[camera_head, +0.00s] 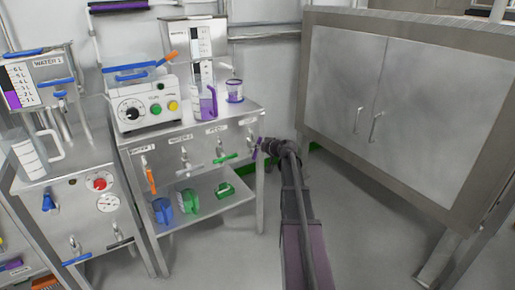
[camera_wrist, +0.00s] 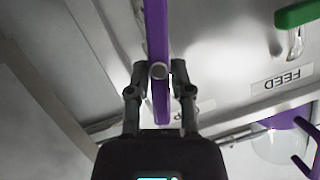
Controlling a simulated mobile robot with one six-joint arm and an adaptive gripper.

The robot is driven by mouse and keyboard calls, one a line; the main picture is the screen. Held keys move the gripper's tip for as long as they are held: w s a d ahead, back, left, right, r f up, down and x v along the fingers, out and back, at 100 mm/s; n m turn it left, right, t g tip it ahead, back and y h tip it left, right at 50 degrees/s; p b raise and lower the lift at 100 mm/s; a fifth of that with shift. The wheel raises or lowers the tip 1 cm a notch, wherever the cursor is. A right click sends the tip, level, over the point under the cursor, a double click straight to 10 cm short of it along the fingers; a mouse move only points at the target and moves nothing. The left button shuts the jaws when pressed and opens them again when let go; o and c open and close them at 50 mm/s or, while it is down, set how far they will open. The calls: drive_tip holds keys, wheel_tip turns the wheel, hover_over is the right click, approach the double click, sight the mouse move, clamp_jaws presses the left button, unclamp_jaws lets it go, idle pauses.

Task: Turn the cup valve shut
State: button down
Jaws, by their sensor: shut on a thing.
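The cup valve's purple lever (camera_wrist: 157,30) runs lengthwise up the middle of the wrist view, between the two fingers. My gripper (camera_wrist: 160,82) is shut on it, one finger on each side. In the head view my gripper (camera_head: 266,145) is at the right end of the valve panel, and a little of the purple lever (camera_head: 254,151) shows at its left, pointing steeply. My gripper hides the rest of the lever there. The label beside the lever is mostly covered in the wrist view. A cup with purple bands (camera_head: 234,91) stands on the bench above the valve.
The feed valve's green lever (camera_head: 225,158) is just left of the purple one, and also shows in the wrist view (camera_wrist: 298,14). Green and blue jugs stand on the shelf (camera_head: 212,204) below. A large steel cabinet (camera_head: 400,110) stands right. The floor between is clear.

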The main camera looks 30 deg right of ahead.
drive_tip(key=m+y, duration=0.1)
drive_tip(key=m+b, duration=0.1)
drive_tip(key=shift+w+d+f+m+t+y, duration=0.1)
drive_tip(key=shift+d+f+m+t+y, duration=0.1)
drive_tip(key=shift+f+m+t+y, duration=0.15)
drive_tip(key=shift+d+m+t+y+b, duration=0.1)
drive_tip(key=shift+m+t+y+b, duration=0.15)
drive_tip(key=shift+m+y+b, duration=0.7)
drive_tip(key=m+b, duration=0.2)
drive_tip(key=m+t+b, duration=0.1)
drive_tip(key=m, duration=0.1)
drive_tip(key=shift+f+y, duration=0.25)
drive_tip(key=shift+y, duration=0.15)
drive_tip(key=shift+m+t+y+b, duration=0.35)
drive_tip(key=shift+m+b, duration=0.45)
drive_tip(key=shift+m, duration=0.3)
drive_tip(key=shift+r, duration=0.1)
drive_tip(key=c, duration=0.5)
unclamp_jaws()
drive_tip(key=shift+c, duration=0.2)
drive_tip(key=shift+s+d, duration=0.1)
drive_tip(key=shift+s, duration=0.1)
